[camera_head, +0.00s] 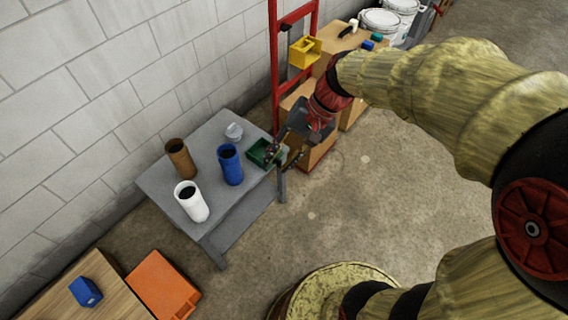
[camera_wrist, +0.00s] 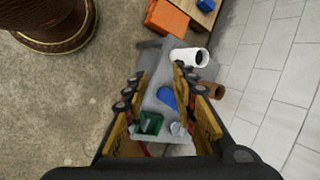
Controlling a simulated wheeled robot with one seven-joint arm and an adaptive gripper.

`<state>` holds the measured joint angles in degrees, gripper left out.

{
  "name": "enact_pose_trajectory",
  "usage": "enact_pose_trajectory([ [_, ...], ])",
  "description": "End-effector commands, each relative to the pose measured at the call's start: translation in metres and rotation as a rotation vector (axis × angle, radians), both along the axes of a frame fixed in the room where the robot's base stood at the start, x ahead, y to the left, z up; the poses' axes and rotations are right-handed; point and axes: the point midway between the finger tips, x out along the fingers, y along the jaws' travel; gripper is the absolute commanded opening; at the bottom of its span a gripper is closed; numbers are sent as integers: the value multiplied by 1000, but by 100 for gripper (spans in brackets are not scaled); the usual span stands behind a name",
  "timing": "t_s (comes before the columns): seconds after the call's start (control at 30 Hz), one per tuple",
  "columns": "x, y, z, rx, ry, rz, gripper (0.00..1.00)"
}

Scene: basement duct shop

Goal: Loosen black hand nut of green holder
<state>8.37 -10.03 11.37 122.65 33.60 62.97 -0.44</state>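The green holder (camera_head: 259,153) sits at the right end of a grey table (camera_head: 225,207). It also shows in the wrist view (camera_wrist: 150,124), low and left of centre between my fingers. I cannot make out its black hand nut in either view; it is too small or hidden. My gripper (camera_head: 283,156) is at the table's right end, close to the holder's right side in the head view. In the wrist view my gripper (camera_wrist: 160,82) has its fingers wide apart with nothing held between them. I cannot tell whether a finger touches the holder.
A blue cylinder (camera_head: 230,165), a white one (camera_head: 190,202), a brown one (camera_head: 180,158) and a small pale object (camera_head: 234,131) stand on the table. A red frame (camera_head: 274,60) with a yellow holder (camera_head: 304,52) and cardboard boxes (camera_head: 318,156) are behind my gripper. Open floor lies to the right.

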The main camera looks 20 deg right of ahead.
Motion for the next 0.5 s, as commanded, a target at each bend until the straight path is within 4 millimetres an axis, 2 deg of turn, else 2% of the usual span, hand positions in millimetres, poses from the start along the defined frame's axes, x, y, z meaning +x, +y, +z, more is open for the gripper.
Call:
enact_pose_trajectory([
  [0.03,15,3,-12,60,56,-39,27],
  [0.23,73,16,-51,299,223,-198,27],
  [0.37,112,16,-82,457,319,-313,27],
  [0.5,153,9,-122,622,404,-448,27],
])
